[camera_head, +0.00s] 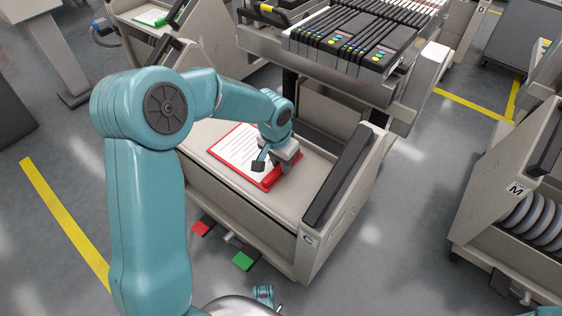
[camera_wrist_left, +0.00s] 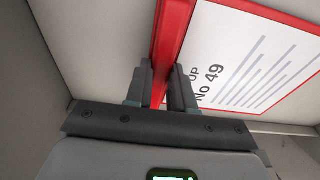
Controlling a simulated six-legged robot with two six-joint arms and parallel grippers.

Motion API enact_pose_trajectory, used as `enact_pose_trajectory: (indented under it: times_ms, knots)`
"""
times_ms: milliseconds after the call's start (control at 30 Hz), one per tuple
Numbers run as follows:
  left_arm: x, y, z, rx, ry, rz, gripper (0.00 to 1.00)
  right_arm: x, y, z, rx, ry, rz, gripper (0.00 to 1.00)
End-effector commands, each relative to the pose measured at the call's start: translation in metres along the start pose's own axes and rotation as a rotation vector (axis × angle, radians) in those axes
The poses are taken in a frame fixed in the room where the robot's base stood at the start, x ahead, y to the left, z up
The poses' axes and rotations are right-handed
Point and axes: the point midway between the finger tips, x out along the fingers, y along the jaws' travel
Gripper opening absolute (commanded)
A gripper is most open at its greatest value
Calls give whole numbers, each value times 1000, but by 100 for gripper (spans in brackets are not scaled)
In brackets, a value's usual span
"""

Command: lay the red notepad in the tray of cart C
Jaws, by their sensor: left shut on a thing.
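The red notepad (camera_head: 232,146), a white printed sheet with a red border, is over the tray of cart C (camera_head: 297,191) in the head view. It looks flat on or just above the tray floor; I cannot tell which. My left gripper (camera_head: 272,165) is shut on its red near edge. In the left wrist view the fingers of my left gripper (camera_wrist_left: 160,92) pinch the red edge strip of the notepad (camera_wrist_left: 173,35), and the print "No 49" shows beside them. My right gripper is not in view.
Red (camera_head: 201,228) and green (camera_head: 243,261) pedals sit below. Cart M (camera_head: 500,200) stands right, with floor between.

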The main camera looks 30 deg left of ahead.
Motion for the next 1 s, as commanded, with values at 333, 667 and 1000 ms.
enact_pose_trajectory:
  times_ms: [333, 667, 1000]
  knots:
    - [2, 0, 0, 0, 0, 0, 48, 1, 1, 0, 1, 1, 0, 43]
    - [-32, 0, -2, 0, 4, -1, 48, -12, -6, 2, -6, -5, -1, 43]
    - [-105, 0, -1, 0, 2, 0, 48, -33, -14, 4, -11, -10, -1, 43]
